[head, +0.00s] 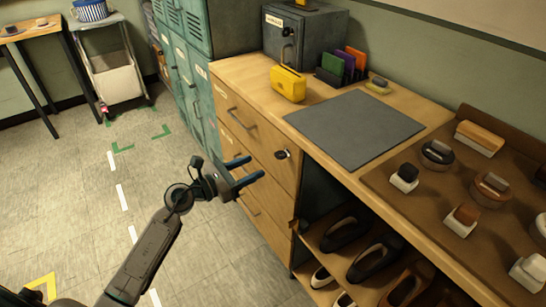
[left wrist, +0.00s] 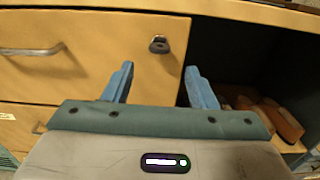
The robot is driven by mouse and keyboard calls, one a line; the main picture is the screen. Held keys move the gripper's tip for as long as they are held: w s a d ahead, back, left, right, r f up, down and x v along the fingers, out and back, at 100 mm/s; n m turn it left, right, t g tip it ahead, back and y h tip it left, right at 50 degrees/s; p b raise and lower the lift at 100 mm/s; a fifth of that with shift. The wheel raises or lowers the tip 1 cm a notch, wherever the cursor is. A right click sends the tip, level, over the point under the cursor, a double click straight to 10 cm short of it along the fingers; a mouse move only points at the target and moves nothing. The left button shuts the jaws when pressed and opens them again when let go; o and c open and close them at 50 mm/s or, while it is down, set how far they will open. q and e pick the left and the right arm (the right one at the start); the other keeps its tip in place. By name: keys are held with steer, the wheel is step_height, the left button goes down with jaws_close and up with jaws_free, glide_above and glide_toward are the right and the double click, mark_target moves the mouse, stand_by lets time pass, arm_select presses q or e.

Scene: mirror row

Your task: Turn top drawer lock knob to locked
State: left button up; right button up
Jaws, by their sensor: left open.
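The lock knob (head: 282,154) is a small dark knob on the right part of the wooden top drawer front (head: 252,135). It also shows in the left wrist view (left wrist: 159,45), above and between my fingertips. My left gripper (head: 249,171) is open and empty, in front of the drawers and left of the knob in the head view. In the left wrist view its two blue fingers (left wrist: 157,77) stand apart and do not touch the knob. I cannot read the knob's setting. My right gripper is not in view.
The top drawer has a bar handle (head: 242,119). An open shelf with shoes (head: 345,233) lies right of the drawers. The floor (head: 75,205) at left is largely clear.

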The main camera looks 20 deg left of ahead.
mark_target(276, 156)
arm_select(q)
steer(key=p+x, duration=0.1)
steer(key=x, duration=0.7)
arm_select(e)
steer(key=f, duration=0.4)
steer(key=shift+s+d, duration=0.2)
arm_select(q)
steer(key=c, duration=1)
